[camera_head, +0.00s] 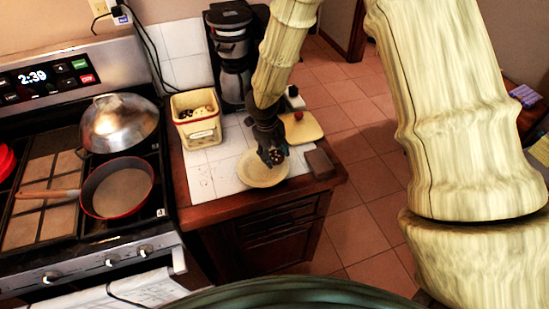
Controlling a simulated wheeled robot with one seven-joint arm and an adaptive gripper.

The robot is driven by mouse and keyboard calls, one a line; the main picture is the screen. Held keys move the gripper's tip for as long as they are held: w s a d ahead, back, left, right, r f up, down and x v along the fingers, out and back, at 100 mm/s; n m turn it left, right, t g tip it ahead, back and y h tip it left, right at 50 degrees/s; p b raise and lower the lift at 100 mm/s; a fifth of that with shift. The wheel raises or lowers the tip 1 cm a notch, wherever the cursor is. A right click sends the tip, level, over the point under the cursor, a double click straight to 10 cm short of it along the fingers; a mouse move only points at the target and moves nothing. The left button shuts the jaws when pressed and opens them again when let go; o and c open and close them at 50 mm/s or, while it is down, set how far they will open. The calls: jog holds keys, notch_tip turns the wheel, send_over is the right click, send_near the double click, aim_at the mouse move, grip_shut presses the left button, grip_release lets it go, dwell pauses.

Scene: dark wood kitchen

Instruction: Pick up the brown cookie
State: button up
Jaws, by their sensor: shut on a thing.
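My gripper (272,155) is dark and points down over the right part of the counter. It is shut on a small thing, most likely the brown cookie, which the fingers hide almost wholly. Right below the fingertips is a round cream plate (258,178) near the counter's front edge. The fingers cover the plate's back right part. I cannot tell whether the held thing touches the plate or is just above it.
A brown block (320,163) stands right of the plate. Behind are a cutting board (306,131), a coffee maker (230,50) and a cream container (197,118). At left, the stove holds a red pan (118,190) and a metal domed pan (118,122).

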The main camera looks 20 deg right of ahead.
jog(key=shift+r, duration=0.45)
jog(key=shift+s+a+r+b, duration=0.1)
jog(key=shift+s+r+b, duration=0.15)
jog(key=shift+b, duration=0.2)
jog(key=s+a+b, duration=0.2)
jog(key=s+a, duration=0.1)
jog(key=s, duration=0.4)
jog(key=s+a+r+b, duration=0.1)
jog(key=s+a+b, duration=0.2)
jog(key=s, duration=0.4)
jog(key=shift+a+r, duration=0.3)
jog(key=shift+a, duration=0.05)
